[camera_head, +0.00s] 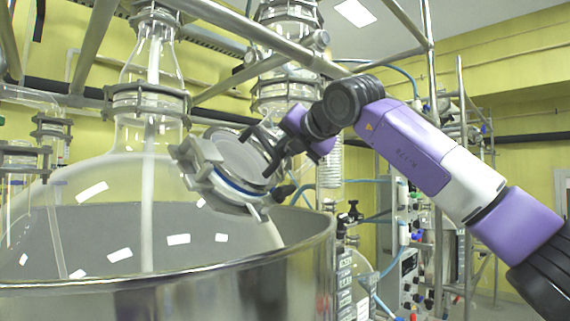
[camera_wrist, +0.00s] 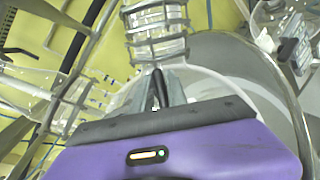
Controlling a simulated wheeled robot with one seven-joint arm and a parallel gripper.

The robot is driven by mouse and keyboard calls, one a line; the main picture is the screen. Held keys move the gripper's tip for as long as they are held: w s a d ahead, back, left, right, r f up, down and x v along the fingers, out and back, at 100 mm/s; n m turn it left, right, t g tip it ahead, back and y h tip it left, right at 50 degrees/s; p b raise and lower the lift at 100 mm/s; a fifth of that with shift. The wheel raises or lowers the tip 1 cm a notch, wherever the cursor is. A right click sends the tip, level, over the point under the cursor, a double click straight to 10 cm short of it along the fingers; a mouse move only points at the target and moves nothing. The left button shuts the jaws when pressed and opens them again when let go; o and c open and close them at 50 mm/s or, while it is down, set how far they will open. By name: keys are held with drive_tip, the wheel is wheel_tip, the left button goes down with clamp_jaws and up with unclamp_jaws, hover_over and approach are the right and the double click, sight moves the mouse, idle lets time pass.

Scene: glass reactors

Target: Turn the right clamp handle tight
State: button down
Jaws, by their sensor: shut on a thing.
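The round glass port with its metal clamp ring (camera_head: 222,200) sits tilted on the shoulder of the big glass vessel, in the middle of the head view. My gripper (camera_head: 275,150) is at the right side of this port, coming in from the right. In the wrist view my gripper (camera_wrist: 162,92) has its two grey fingers close together, with a dark, thin clamp handle (camera_wrist: 158,84) between them. My gripper is shut on this handle. The fingers hide part of the handle, and I cannot tell how tight the clamp is.
A large steel pot (camera_head: 170,295) surrounds the lower glass vessel (camera_head: 110,185). Metal frame tubes (camera_head: 255,38) cross above, close to my arm. A glass column (camera_head: 285,85) stands just behind my gripper. A control panel with hoses (camera_head: 405,230) is at the right, behind my arm.

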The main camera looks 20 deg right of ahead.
drive_tip(key=m+g+h, duration=0.1)
drive_tip(key=m+h, duration=0.1)
drive_tip(key=m, duration=0.1)
drive_tip(key=shift+a+f+m, duration=0.1)
drive_tip(key=shift+m, duration=0.3)
drive_tip(key=shift+f+m+g+h+p, duration=0.1)
drive_tip(key=shift+m+g+h+p, duration=0.4)
drive_tip(key=shift+m+g+h, duration=0.5)
drive_tip(key=shift+f+m, duration=0.1)
drive_tip(key=shift+m, duration=0.5)
drive_tip(key=shift+f, duration=0.1)
drive_tip(key=c, duration=1.4)
unclamp_jaws()
drive_tip(key=shift+c, duration=0.2)
drive_tip(key=shift+s+r, duration=0.1)
drive_tip(key=shift+r, duration=0.1)
